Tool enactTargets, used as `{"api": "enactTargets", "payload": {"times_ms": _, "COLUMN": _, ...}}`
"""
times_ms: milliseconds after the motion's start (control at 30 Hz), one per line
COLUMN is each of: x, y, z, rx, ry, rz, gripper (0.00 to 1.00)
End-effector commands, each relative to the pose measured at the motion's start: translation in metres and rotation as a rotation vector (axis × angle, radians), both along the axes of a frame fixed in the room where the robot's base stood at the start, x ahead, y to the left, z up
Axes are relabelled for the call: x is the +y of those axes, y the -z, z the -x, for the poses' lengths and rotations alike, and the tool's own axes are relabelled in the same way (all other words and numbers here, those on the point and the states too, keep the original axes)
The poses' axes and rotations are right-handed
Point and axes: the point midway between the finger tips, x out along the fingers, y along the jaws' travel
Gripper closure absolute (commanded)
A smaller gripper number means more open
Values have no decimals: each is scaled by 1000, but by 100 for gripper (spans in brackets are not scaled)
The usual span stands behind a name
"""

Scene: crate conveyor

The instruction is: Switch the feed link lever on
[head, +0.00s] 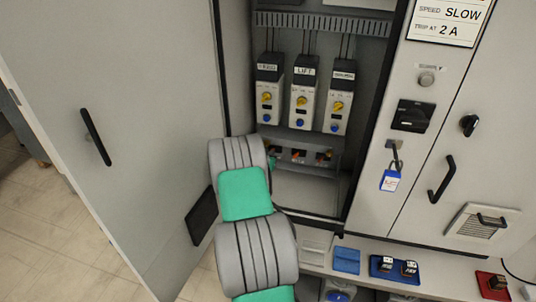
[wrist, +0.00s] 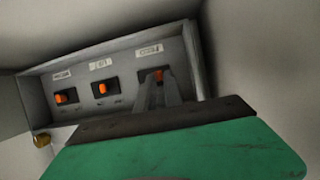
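A grey panel (wrist: 120,112) in the wrist view carries three orange levers in a row, each under a white label.
The cabinet door (head: 125,110) stands open at left. Three labelled drive units (head: 303,95) hang above the lever panel. A ledge with blue and red trays (head: 380,274) runs below.

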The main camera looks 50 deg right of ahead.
Motion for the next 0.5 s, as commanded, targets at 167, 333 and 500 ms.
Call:
{"api": "enactTargets", "payload": {"times_ms": 167, "x": 0, "y": 0, "z": 0, "rx": 0, "ry": -1, "rz": 0, "gripper": 100}}
{"api": "enactTargets", "payload": {"times_ms": 333, "x": 0, "y": 0, "z": -1, "rx": 0, "ry": -1, "rz": 0, "gripper": 100}}
{"api": "enactTargets", "payload": {"times_ms": 500, "x": 0, "y": 0, "z": -1, "rx": -1, "ry": -2, "rz": 1, "gripper": 100}}
